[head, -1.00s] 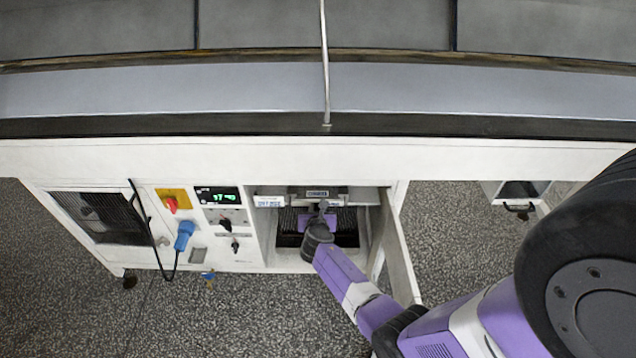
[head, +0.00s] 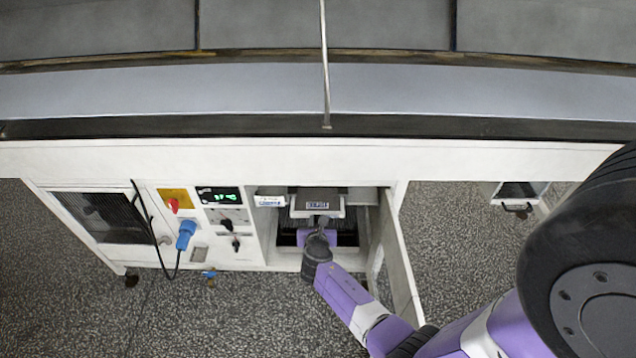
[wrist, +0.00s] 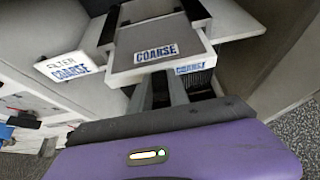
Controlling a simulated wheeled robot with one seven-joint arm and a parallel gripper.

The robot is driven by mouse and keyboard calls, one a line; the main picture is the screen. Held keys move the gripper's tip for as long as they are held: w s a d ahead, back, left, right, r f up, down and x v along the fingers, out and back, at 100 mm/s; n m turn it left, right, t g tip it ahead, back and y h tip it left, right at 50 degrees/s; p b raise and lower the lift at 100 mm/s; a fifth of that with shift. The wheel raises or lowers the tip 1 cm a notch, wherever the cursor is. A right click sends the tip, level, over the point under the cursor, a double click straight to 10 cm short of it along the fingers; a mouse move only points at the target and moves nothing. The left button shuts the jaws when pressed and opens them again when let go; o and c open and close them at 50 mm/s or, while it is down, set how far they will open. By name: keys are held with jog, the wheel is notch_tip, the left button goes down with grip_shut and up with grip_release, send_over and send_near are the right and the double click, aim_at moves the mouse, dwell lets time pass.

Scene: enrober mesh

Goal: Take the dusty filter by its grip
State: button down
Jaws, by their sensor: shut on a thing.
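The filter (wrist: 135,42) is a grey panel with a pale front edge and a COARSE label in the wrist view. It juts out of the open cabinet bay, and its front also shows in the head view (head: 318,212). My gripper (wrist: 168,92) is shut at the filter's front edge. The grip is mostly hidden between the fingers and under the edge. In the head view my gripper (head: 318,224) is in front of the bay opening. I cannot make out dust on the panel.
A FILTER COARSE plate (wrist: 68,68) is left of the filter. An open door (head: 398,265) stands right of the bay, close to my arm. A control panel (head: 222,215) with a blue plug (head: 186,234) is to the left. The machine's overhang (head: 220,157) runs above.

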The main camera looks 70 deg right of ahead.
jog(key=s+a+p, duration=0.2)
jog(key=s+a, duration=0.3)
jog(key=a, duration=0.7)
jog(key=shift+a+r, duration=0.2)
jog(key=shift+a, duration=0.1)
dwell(1.2)
jog(key=shift+s, duration=0.1)
dwell(0.4)
